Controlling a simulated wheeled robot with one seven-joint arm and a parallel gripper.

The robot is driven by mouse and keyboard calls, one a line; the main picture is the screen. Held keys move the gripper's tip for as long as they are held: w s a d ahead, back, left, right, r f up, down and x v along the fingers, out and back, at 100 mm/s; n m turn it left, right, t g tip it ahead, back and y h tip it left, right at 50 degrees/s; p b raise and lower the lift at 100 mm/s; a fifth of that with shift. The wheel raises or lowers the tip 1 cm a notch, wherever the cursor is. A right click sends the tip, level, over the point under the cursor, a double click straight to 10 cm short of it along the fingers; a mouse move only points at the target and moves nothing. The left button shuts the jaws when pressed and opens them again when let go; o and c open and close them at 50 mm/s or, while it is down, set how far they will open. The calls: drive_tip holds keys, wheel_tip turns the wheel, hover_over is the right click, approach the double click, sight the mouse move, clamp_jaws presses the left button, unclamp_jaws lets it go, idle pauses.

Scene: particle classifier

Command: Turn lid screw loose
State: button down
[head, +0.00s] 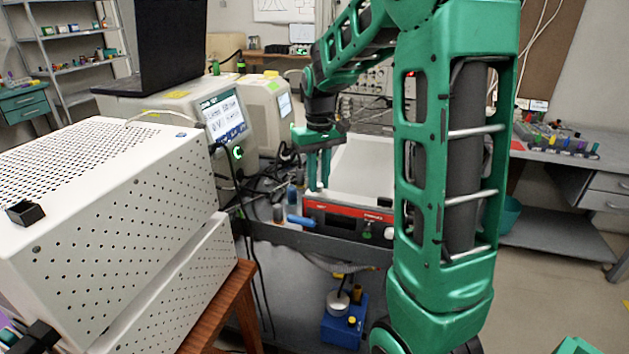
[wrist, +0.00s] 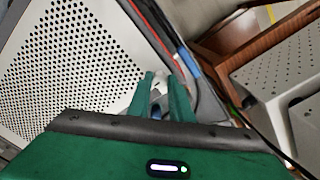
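My gripper (head: 318,187) points down over the front left corner of a red-fronted device (head: 345,224) with a white top (head: 365,165). In the wrist view its two green fingers (wrist: 162,85) stand close together with a narrow gap. Something pale and bluish shows in that gap, but I cannot tell if it is the lid screw or if the fingers touch it. The device's perforated white lid (wrist: 70,50) fills the left of the wrist view, beside the fingers. No lid screw can be made out clearly in either view.
A large perforated white box (head: 110,200) stands at the left on a wooden table (head: 222,305). A blue-handled tool (head: 300,220) lies by the device's front edge, with dark cables (head: 285,165) behind. A blue container (head: 343,322) is below. Shelves (head: 70,50) stand at the back left.

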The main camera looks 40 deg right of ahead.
sight(319, 184)
drive_tip(key=shift+m, duration=1.5)
drive_tip(key=c, duration=1.6)
unclamp_jaws()
drive_tip(key=shift+r, duration=0.1)
wheel_tip(319, 184, up, 11)
drive_tip(key=shift+f, duration=0.2)
